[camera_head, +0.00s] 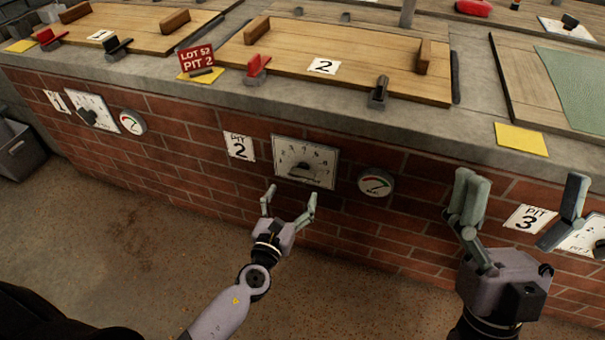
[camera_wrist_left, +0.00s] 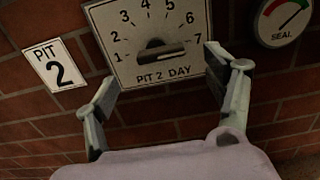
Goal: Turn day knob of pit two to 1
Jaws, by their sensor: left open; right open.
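The Pit 2 day knob (camera_head: 300,168) sits on a white dial plate (camera_head: 322,154) on the brick wall. In the left wrist view the knob (camera_wrist_left: 158,54) has a dark bar lying nearly level, along the line between 1 and 7. I cannot tell which end is its pointer. My left gripper (camera_head: 291,192) is open and empty, just below and in front of the plate. In the left wrist view its fingers (camera_wrist_left: 160,65) stand on either side of the knob, apart from it. My right gripper (camera_head: 521,178) is open and empty, near the Pit 3 sign (camera_head: 529,218).
A Pit 2 sign (camera_head: 239,146) is left of the dial, and a round seal gauge (camera_head: 376,183) is right of it. The concrete ledge (camera_head: 330,103) with wooden lids (camera_head: 340,61) runs above. The floor (camera_head: 130,240) at left is clear.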

